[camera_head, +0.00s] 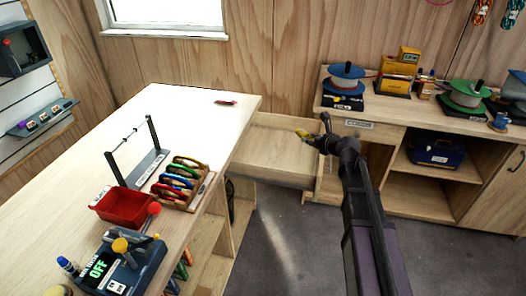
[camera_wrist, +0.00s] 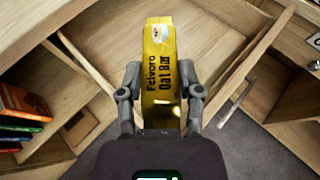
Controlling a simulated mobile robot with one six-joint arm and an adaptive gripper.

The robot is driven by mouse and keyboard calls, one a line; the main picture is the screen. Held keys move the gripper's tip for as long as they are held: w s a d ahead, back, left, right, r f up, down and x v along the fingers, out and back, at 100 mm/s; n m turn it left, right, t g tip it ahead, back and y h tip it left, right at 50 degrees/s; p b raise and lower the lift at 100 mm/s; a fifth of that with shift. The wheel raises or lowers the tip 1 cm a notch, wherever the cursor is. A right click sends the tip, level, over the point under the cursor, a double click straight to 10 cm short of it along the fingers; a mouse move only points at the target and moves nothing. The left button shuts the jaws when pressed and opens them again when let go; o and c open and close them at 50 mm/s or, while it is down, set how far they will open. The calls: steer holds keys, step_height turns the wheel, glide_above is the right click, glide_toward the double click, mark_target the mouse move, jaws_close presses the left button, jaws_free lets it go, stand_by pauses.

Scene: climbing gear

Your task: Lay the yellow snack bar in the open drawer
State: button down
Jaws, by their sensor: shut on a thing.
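In the head view the bar (camera_head: 301,133) is a small yellow shape at the tip of my gripper (camera_head: 312,138). The open drawer (camera_head: 270,178) is pale wood, pulled out between the two benches. The part of its floor that shows looks empty. The bar appears over the drawer's right part, not resting on it; its exact height is hard to tell.
The left bench (camera_head: 185,108) holds a small red packet (camera_head: 226,102), a red bin (camera_head: 122,204) and a rack of coloured carabiners (camera_head: 180,182). The right bench carries rope spools (camera_head: 345,79); a blue case (camera_head: 436,150) sits on its shelf. Open floor lies in front of the drawer.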

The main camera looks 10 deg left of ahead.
steer(key=s+a+f+b, duration=0.1)
steer(key=a+f+b, duration=0.5)
steer(key=f+b, duration=0.2)
steer(key=shift+s+f, duration=0.2)
steer(key=shift+a, duration=0.1)
steer(key=w+a, duration=0.2)
steer(key=w, duration=0.5)
steer(key=w+a+f+b, duration=0.1)
steer(key=w+a, duration=0.2)
steer(key=w, duration=0.5)
steer(key=shift+f, duration=0.2)
steer(key=shift+w+f+b, duration=0.1)
steer(key=shift+b, duration=0.2)
steer(key=shift+f+b, duration=1.7)
steer(key=shift+f+b, duration=0.5)
